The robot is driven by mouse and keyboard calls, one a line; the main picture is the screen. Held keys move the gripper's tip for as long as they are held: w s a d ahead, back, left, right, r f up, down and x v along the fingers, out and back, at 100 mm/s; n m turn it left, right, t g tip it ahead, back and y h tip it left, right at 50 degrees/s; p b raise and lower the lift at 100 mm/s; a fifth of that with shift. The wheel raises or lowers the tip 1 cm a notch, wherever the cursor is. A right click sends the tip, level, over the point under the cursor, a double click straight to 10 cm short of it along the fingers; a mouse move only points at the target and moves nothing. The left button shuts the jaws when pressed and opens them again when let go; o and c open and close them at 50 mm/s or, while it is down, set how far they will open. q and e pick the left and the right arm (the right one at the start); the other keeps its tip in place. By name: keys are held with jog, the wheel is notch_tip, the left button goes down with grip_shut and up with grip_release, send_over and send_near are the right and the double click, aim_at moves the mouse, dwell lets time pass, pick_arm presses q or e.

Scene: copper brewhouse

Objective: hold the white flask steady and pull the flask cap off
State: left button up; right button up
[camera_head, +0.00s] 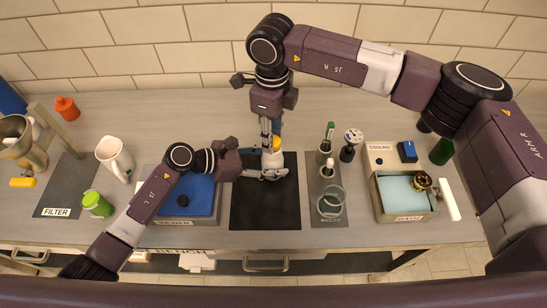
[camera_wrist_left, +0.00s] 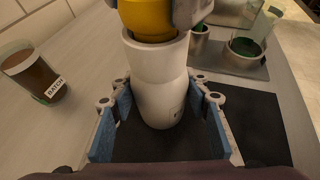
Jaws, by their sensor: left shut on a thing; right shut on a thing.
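The white flask (camera_wrist_left: 158,82) stands upright over the black mat (camera_head: 265,210), near its far edge; it also shows in the head view (camera_head: 271,160). My left gripper (camera_head: 266,174) is shut on the flask low on its body, with blue-padded fingers on either side in the left wrist view (camera_wrist_left: 160,125). The yellow flask cap (camera_wrist_left: 148,20) sits at the flask's mouth, its lower part at the rim. My right gripper (camera_head: 272,140) comes down from above and is shut on the cap; one of its fingers shows beside the cap in the wrist view. The cap's top is out of that view.
Left of the mat is a blue-topped tray (camera_head: 200,198), partly under my left arm. To the right are a grey mat with a glass jar (camera_head: 331,203) and a cooling bath (camera_head: 405,197). A white jug (camera_head: 115,157) and green-capped bottle (camera_head: 97,204) stand further left. The mat's front is bare.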

grip_shut()
pick_arm(q)
jog(key=shift+f, duration=0.1)
pick_arm(e)
jog(key=shift+r, duration=0.25)
jog(key=shift+r, duration=0.4)
jog(key=shift+r, duration=2.35)
pick_arm(q)
jog(key=o, duration=1.4)
jog(key=shift+c, duration=0.2)
jog(key=v, duration=1)
jog(key=shift+s+a, duration=0.1)
jog(key=shift+a, duration=0.25)
jog(key=shift+s+a+r, duration=0.15)
jog(key=shift+a+r, duration=0.35)
